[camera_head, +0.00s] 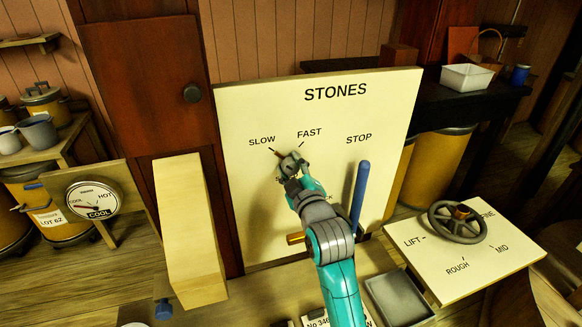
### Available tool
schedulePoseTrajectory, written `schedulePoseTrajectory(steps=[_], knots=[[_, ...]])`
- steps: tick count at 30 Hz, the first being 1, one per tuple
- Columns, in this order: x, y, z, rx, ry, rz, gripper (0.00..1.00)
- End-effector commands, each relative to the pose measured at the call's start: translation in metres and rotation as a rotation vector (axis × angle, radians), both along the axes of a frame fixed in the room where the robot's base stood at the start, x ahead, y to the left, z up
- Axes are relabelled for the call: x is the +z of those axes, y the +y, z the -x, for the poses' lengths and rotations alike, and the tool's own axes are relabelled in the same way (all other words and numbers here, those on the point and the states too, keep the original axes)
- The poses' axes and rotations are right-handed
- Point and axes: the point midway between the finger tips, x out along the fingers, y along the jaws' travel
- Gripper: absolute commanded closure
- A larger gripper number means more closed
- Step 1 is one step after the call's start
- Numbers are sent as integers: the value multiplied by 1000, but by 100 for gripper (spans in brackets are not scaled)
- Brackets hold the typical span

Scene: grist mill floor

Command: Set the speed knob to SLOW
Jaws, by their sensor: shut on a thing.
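The cream STONES panel (335,120) stands upright in the middle of the head view. Its SLOW label is at upper left, with FAST to the right of it and STOP farther right. Short black tick marks run from SLOW and FAST toward the speed knob (281,155). My gripper (290,163) is at the panel below these marks, shut on the knob. The gripper covers most of the knob, so I cannot tell which way it points. My teal and grey arm also hides part of the lettering below.
A blue lever (360,195) stands just right of my arm. A handwheel (458,221) sits on a LIFT, ROUGH, MID, FINE board at right. A grey tray (397,298) lies in front. A pale wooden post (187,235) and a dial gauge (91,200) are at left.

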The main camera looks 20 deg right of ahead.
Motion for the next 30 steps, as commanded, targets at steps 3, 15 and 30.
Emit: schedulePoseTrajectory(steps=[3, 15, 30], knots=[[0, 0, 0, 0, 1, 4, 92], [0, 0, 0, 1, 1, 3, 32], [-2, 0, 21, 1, 1, 3, 32]])
